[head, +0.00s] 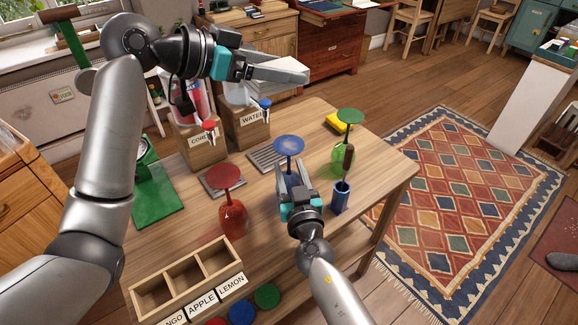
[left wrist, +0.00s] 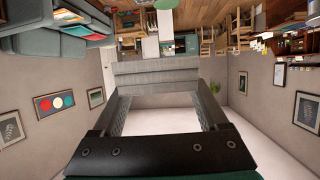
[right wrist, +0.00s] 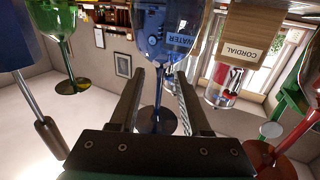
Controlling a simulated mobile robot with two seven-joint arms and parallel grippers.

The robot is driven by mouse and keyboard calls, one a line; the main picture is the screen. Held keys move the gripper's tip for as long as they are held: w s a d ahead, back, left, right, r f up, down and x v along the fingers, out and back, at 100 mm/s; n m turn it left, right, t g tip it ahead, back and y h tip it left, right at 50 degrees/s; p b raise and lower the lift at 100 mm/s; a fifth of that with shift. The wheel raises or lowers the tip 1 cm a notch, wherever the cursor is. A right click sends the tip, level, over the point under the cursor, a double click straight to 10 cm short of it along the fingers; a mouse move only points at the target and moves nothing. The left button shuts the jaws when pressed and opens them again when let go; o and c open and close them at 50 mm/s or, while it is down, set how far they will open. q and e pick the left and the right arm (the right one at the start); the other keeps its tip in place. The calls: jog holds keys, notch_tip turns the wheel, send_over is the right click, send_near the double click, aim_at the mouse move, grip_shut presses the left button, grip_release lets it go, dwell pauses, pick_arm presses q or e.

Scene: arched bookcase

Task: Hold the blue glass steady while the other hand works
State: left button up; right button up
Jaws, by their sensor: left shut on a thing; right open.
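The blue glass (head: 289,146) stands upside down on the table, its round foot up and its bowl down. In the right wrist view the blue glass (right wrist: 157,121) shows between my two fingers, its bowl farther off. My right gripper (head: 292,174) is open at the near side of the glass. I cannot tell whether the fingers reach around its stem, and no firm contact shows. My left gripper (head: 290,72) is raised above the back of the table, away from the glass. It is shut on a grey slab-like thing (left wrist: 157,75) that I cannot identify.
A red glass (head: 232,217) and a green glass (head: 343,160) also stand upside down. A blue cup (head: 340,201) with a brown-handled tool is close right of my right gripper. Dispensers marked cordial and water stand behind. A divided wooden tray (head: 150,300) is at the front left.

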jog(key=shift+w+a, duration=0.1)
jog(key=shift+w, duration=0.45)
jog(key=shift+c, duration=0.3)
grip_shut()
dwell(1.8)
